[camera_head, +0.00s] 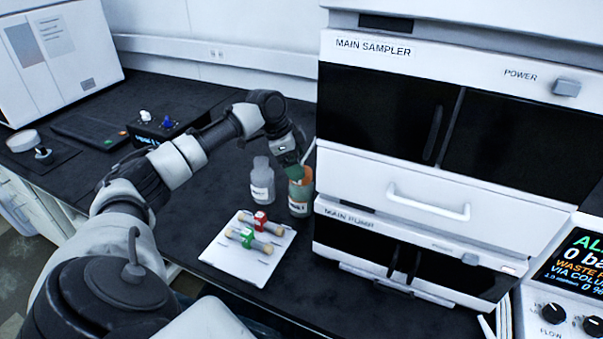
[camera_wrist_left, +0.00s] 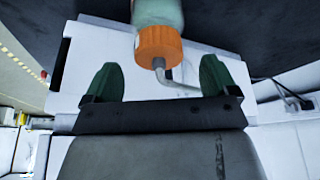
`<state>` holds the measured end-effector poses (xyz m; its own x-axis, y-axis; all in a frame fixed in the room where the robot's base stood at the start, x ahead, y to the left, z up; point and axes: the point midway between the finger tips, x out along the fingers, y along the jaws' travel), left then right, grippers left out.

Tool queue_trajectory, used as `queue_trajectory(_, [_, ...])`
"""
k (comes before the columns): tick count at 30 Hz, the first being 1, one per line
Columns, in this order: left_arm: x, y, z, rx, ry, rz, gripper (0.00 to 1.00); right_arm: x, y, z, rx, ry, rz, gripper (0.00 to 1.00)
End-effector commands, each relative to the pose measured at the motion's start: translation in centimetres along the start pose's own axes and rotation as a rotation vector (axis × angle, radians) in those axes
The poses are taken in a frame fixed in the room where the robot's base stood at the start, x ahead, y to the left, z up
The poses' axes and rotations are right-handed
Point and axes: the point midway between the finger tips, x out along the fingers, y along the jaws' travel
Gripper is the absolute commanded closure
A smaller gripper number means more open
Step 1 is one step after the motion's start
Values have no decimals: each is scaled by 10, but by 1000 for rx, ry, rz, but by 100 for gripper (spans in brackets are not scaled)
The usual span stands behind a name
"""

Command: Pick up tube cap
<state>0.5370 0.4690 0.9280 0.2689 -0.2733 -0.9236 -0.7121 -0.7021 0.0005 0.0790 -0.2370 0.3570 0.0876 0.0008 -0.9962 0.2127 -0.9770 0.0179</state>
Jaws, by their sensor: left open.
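The orange tube cap (camera_wrist_left: 159,45) sits on a pale green bottle (camera_wrist_left: 158,12) in the left wrist view, with a thin bent tube (camera_wrist_left: 178,84) coming out of it. My left gripper (camera_wrist_left: 158,72) is open, with one green finger on each side and a gap to the cap on both sides. My right gripper is in neither view.
A clear bottle (camera_head: 262,182) stands just left of the orange-brown one. A white tray (camera_head: 225,262) with red and green clamped columns lies in front. The main sampler stack (camera_head: 400,180) rises close on the right. The dark bench (camera_head: 195,222) is clear left of the tray.

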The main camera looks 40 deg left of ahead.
Motion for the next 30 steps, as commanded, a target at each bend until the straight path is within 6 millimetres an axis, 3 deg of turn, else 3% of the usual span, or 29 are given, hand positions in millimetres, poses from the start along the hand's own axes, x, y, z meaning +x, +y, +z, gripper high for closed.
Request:
queue_trajectory(6, [30, 1, -1, 0, -1, 1, 12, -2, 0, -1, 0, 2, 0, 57])
queue_trajectory(14, [34, 1, -1, 0, -1, 0, 12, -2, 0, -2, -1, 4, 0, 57])
queue_trajectory(25, [33, 1, -1, 0, -1, 0, 66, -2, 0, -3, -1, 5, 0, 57])
queue_trajectory(30, [33, 1, -1, 0, 0, -1, 67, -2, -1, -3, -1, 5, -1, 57])
